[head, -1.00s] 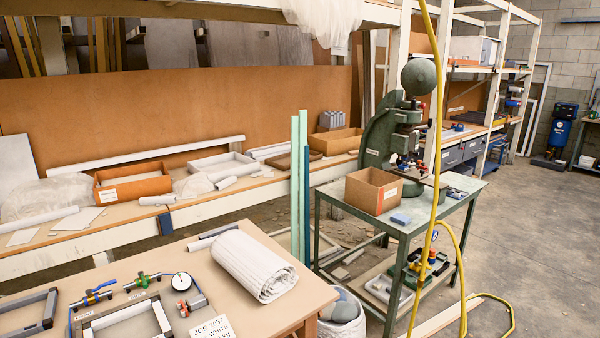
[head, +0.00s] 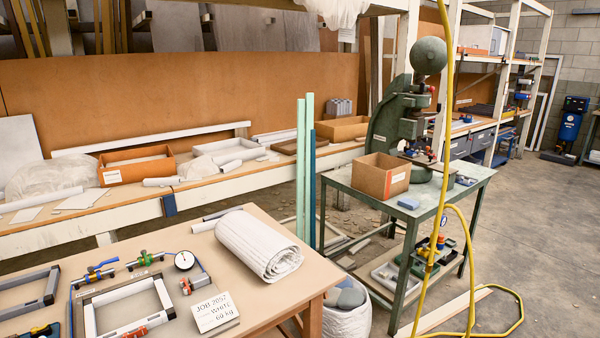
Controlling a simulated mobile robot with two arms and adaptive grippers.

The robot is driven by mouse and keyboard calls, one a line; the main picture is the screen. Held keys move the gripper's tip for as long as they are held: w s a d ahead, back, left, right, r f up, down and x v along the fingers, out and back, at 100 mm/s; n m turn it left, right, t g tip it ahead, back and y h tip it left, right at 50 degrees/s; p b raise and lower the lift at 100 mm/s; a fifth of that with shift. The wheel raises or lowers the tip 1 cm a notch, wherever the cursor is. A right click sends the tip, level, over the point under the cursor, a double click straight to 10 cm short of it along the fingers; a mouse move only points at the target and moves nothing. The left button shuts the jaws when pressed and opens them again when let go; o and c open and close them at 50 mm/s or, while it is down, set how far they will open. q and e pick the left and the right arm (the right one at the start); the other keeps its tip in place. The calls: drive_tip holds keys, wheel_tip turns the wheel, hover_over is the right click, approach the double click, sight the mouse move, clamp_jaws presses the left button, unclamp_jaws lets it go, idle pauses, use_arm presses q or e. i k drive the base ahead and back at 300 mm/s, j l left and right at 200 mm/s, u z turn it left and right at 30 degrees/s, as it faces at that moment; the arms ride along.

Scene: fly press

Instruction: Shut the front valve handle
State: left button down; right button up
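On the near table (head: 190,325) is a small pipe assembly with a round white gauge (head: 184,260). A valve with a blue handle (head: 98,271) is at its left, and a valve with a green handle (head: 145,258) is nearer the gauge. A red-and-grey fitting (head: 187,286) sits below the gauge. An orange-red part (head: 133,332) shows at the bottom edge, beside the pale frame (head: 122,300). I cannot tell which of these is the front valve, or whether any handle is open or shut. Neither of my grippers is in view.
A white roll (head: 262,245) and a job card (head: 215,311) lie on the near table. A green cart (head: 408,225) carries a cardboard box (head: 380,176) and the fly press (head: 392,118). A yellow hose (head: 440,150) hangs in front. Open floor (head: 540,220) is at right.

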sight(91, 268)
drive_tip(key=i+j+u, duration=0.15)
drive_tip(key=u, duration=0.25)
drive_tip(key=i+j+u, duration=0.1)
drive_tip(key=u, duration=0.35)
drive_tip(key=i+u, duration=0.25)
drive_tip(key=u, duration=0.15)
